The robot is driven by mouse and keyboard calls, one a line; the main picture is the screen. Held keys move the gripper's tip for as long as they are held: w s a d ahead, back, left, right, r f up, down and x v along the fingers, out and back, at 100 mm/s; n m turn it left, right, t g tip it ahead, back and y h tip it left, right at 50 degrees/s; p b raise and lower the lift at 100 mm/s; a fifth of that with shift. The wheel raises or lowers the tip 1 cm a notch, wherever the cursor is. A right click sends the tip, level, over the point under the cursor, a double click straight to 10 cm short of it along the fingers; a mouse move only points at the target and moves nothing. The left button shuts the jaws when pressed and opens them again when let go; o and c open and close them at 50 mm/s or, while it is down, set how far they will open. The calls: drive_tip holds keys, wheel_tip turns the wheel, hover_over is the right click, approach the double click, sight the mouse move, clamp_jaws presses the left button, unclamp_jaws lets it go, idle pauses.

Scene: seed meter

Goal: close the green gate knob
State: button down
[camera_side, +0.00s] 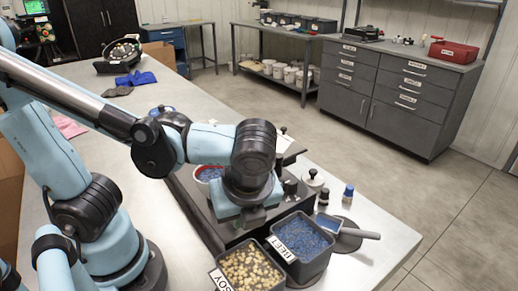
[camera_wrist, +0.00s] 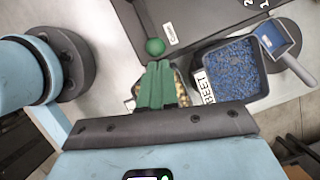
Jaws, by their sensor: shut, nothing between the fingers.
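The green gate knob (camera_wrist: 154,46) is a round ball on a green bar at the edge of the dark seed meter, top centre in the wrist view. My gripper (camera_wrist: 158,66) has its green fingers shut together and empty. Its fingertips show just below the knob in the wrist picture; I cannot tell whether they touch it. In the side view, my wrist hangs over the dark meter base (camera_side: 205,222). It hides the knob and most of my gripper there.
The SOY bin (camera_side: 220,281) and BEET bin (camera_side: 322,262) stand at the meter's near end; the BEET bin (camera_wrist: 228,101) is right of my fingers in the wrist view. A scoop (camera_side: 362,233) lies beyond it. A blue-capped bottle (camera_side: 348,197) stands nearby. The table's right edge is clear.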

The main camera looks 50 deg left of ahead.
idle(0.3)
drive_tip(key=shift+a, duration=1.6)
drive_tip(key=s+d+r, duration=0.2)
drive_tip(key=d+r, duration=0.6)
drive_tip(key=r, duration=0.1)
drive_tip(key=w+a+f+n+t+h, duration=0.1)
drive_tip(key=w+a+f+n+t, duration=0.1)
drive_tip(key=n, duration=0.5)
drive_tip(key=w+a+f+n+t+h, duration=0.1)
drive_tip(key=w+a+f+n+t, duration=0.1)
drive_tip(key=w+a+n, duration=0.2)
drive_tip(key=w+a+f+n+t+h, duration=0.1)
drive_tip(key=w+a+f+n+h, duration=0.1)
drive_tip(key=a+n, duration=0.6)
drive_tip(key=shift+w+a+f+n+t, duration=0.2)
drive_tip(key=shift+w+f+n, duration=0.1)
drive_tip(key=shift+w+n, duration=0.2)
drive_tip(key=shift+w+a+f+n+t, duration=0.1)
drive_tip(key=shift+w+f+n+t, duration=0.15)
drive_tip(key=shift+w+n, duration=0.25)
